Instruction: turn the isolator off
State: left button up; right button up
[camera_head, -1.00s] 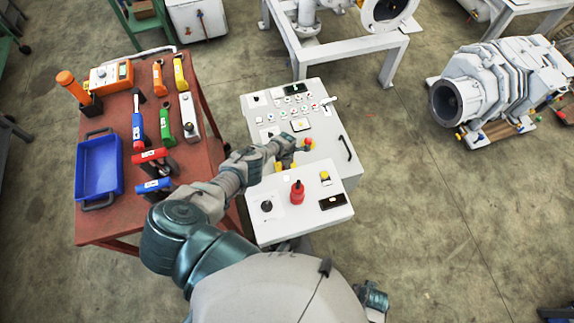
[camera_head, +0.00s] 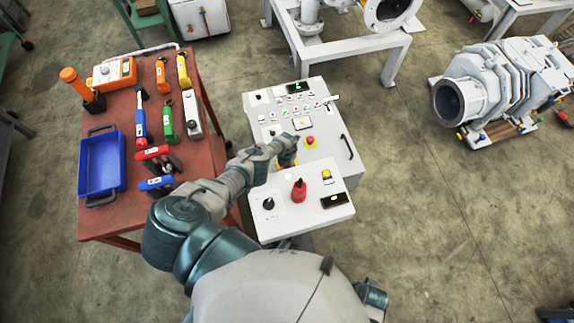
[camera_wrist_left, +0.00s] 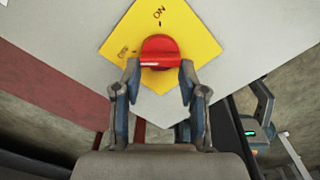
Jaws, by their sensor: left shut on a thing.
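The isolator is a red rotary knob (camera_wrist_left: 160,52) on a yellow plate (camera_wrist_left: 184,22) marked ON at the top and OFF at the left. In the left wrist view the knob's raised bar lies roughly crosswise; its exact setting is hard to tell. My left gripper (camera_wrist_left: 158,78) is shut on the knob, one finger on each side. In the head view my left gripper (camera_head: 287,148) is over the control cabinet (camera_head: 325,165), and the isolator knob is hidden there. My right gripper is not in view.
A red mushroom button (camera_head: 310,141) is close to the right of my left gripper. A red handle (camera_head: 299,189) stands on the lower panel. A display (camera_head: 297,86) glows green. A red table (camera_head: 125,205) with tools and a blue tray (camera_head: 99,165) is at left.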

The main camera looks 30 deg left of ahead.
pick_arm(q)
jog(key=shift+w+d+n, duration=0.15)
jog(key=shift+d+n, duration=0.15)
jog(key=shift+d, duration=0.15)
jog(key=o, duration=1.1)
jog(key=shift+r, duration=0.1)
jog(key=shift+o, duration=0.2)
jog(key=shift+a+r, duration=0.15)
jog(key=shift+a, duration=0.05)
jog(key=shift+w+a+r, duration=0.25)
jog(key=shift+w+r, duration=0.2)
jog(key=shift+r, duration=0.05)
jog(key=shift+s+r, duration=0.25)
jog(key=shift+r, duration=0.15)
notch_tip(320, 180, up, 10)
jog(key=shift+s+d+r, duration=0.2)
jog(key=shift+s+d, duration=0.15)
jog(key=shift+d, duration=0.05)
